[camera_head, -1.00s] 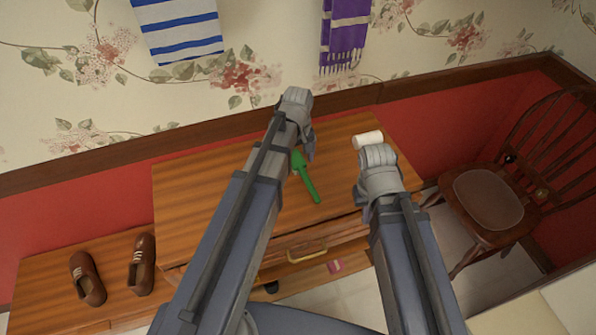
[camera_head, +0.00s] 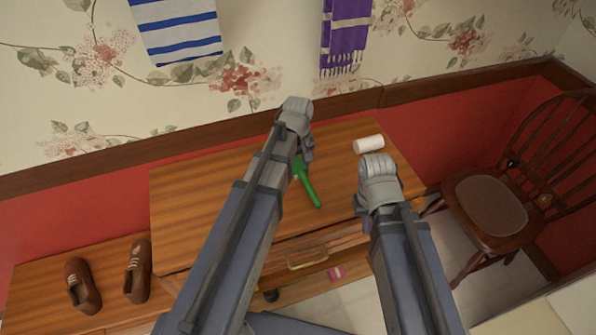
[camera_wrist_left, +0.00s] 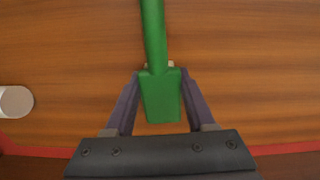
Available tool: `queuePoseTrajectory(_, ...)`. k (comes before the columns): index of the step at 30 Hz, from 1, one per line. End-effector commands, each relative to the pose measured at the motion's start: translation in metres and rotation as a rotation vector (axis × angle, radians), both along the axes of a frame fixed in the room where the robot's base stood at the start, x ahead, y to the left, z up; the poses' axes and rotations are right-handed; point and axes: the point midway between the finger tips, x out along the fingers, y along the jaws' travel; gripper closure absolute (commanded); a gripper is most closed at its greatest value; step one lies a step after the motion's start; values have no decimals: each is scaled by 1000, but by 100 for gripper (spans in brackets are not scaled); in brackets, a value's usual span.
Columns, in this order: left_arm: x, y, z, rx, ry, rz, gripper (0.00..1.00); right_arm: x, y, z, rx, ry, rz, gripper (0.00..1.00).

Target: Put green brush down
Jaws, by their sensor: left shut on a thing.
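The green brush (camera_head: 306,184) is over the wooden tabletop (camera_head: 205,195). Its handle points toward the front right in the head view. My left gripper (camera_head: 305,158) is shut on it near its wide end. The left wrist view shows the brush's wide green part (camera_wrist_left: 160,95) between the two fingers (camera_wrist_left: 160,100). I cannot tell whether the brush touches the tabletop. My right gripper (camera_head: 375,162) is over the right part of the table, beside a white cylinder. Its fingers are hidden, so its opening cannot be seen.
The white cylinder (camera_head: 368,144) lies at the table's back right. It also shows in the left wrist view (camera_wrist_left: 15,102). A drawer with a handle (camera_head: 307,259) is at the front. A chair (camera_head: 490,205) stands to the right. Brown shoes (camera_head: 82,285) sit on a lower bench.

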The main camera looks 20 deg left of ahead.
Motion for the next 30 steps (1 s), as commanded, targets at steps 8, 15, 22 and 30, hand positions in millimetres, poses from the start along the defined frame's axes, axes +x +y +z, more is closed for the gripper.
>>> queuePoseTrajectory(8, 0, 0, 0, 0, 0, 0, 100, 0, 0, 0, 0, 0, 0, 100)
queuePoseTrajectory(15, 0, 0, 0, 0, 0, 0, 100, 0, 0, 0, 0, 0, 0, 100)
queuePoseTrajectory(22, 0, 0, 5, 0, 0, 0, 100, 0, 0, 5, 0, 0, 0, 100)
queuePoseTrajectory(30, 0, 0, 32, 0, 0, 0, 100, 0, 0, 32, 0, 0, 0, 100)
